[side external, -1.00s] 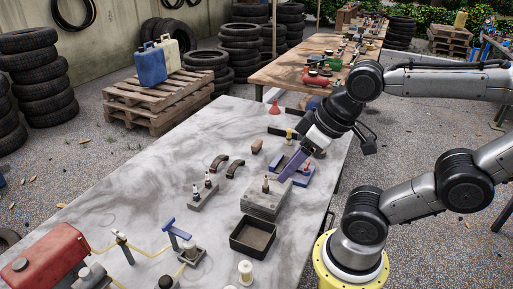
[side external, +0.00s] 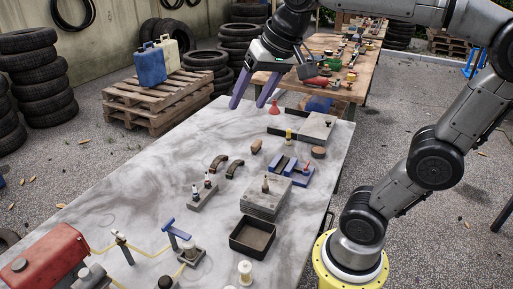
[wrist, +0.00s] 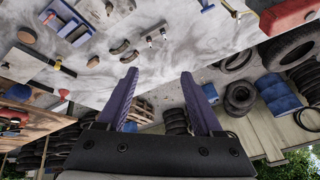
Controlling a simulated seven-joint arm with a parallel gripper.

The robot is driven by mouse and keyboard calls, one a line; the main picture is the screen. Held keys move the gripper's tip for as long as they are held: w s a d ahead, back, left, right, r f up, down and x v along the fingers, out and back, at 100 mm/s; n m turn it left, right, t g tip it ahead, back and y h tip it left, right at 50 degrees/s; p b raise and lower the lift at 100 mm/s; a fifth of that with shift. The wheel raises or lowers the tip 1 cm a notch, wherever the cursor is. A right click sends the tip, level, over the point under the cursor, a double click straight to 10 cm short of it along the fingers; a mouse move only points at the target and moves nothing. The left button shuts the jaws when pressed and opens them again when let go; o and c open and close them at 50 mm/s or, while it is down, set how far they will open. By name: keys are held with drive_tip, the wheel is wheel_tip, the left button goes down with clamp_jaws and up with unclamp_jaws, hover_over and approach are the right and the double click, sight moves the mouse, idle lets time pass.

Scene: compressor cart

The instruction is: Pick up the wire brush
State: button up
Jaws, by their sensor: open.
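A small brown block (side external: 256,147), which may be the wire brush, lies on the grey marbled table (side external: 130,180) near its far middle. It also shows as a small brown piece in the wrist view (wrist: 93,61); its bristles cannot be made out. Two curved dark-brown pieces (side external: 227,166) lie just left of it. My gripper (side external: 250,102) is open and empty, raised above the table's far edge, beyond the brown block. Its two purple fingers, spread apart, also show in the wrist view (wrist: 158,76).
A blue-railed fixture (side external: 293,168), a grey block with a small upright fitting (side external: 264,200), an open black tray (side external: 238,245) and a red tank (side external: 45,262) stand on the table. A red funnel (side external: 275,108) is near the far edge. The table's left middle is clear.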

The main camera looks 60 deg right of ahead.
drive_tip(key=w+d+m+g, duration=0.2)
drive_tip(key=w+d+m, duration=0.3)
drive_tip(key=w+d, duration=0.6)
drive_tip(key=m+g, duration=0.3)
drive_tip(key=m, duration=0.3)
hover_over(257, 142)
wheel_tip(257, 142, down, 24)
drive_tip(key=shift+y, duration=0.3)
wheel_tip(257, 142, down, 13)
drive_tip(key=shift+a+r, duration=0.15)
clamp_jaws()
